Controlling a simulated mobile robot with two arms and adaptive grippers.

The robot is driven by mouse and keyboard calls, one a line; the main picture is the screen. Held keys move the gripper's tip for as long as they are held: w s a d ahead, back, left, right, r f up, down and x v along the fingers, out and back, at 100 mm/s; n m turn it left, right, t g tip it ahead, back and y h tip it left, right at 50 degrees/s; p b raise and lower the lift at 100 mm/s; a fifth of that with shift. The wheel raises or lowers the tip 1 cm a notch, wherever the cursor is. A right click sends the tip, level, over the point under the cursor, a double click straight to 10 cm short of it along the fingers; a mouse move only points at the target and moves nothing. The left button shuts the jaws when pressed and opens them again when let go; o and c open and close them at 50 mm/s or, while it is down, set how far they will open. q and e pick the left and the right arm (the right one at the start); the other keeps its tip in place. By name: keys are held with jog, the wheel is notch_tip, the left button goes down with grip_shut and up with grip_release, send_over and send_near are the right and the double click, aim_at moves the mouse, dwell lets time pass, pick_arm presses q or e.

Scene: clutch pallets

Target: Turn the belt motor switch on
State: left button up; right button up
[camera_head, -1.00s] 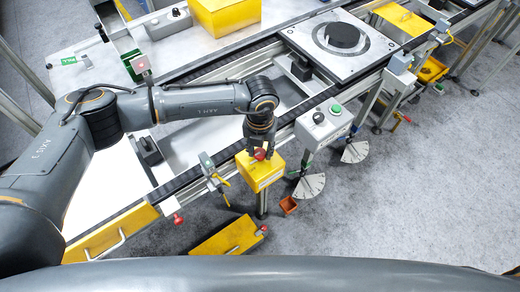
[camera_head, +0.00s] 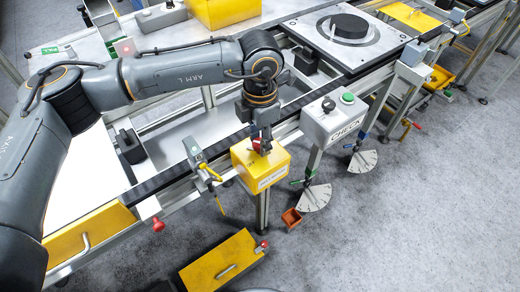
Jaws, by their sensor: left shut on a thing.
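The belt motor switch is a red knob (camera_head: 258,145) on top of a yellow box (camera_head: 260,171) with a white label on its front. The box stands on a post at the near side of the conveyor. My left gripper (camera_head: 262,141) points down over the box, its fingers shut around the red knob. The gripper partly covers the knob, so its exact turn cannot be read. My right gripper is not in view.
A grey box marked CHECK (camera_head: 333,121) with a green and a black button stands right of the switch. A pallet with a black disc (camera_head: 344,27) sits on the conveyor. A sensor bracket (camera_head: 202,164) stands close left.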

pick_arm(q)
jog(key=m+b, duration=0.4)
jog(key=b, duration=0.1)
jog(key=shift+f, duration=0.25)
jog(key=m+b, duration=0.2)
jog(key=shift+r+m+b, duration=0.15)
jog(key=shift+m+b, duration=0.2)
jog(key=shift+m, duration=0.05)
jog(key=shift+r+m+b, duration=0.1)
jog(key=shift+m+b, duration=0.2)
jog(key=shift+m, duration=0.1)
jog(key=o, duration=1.2)
jog(key=shift+c, duration=0.2)
notch_tip(320, 180, up, 12)
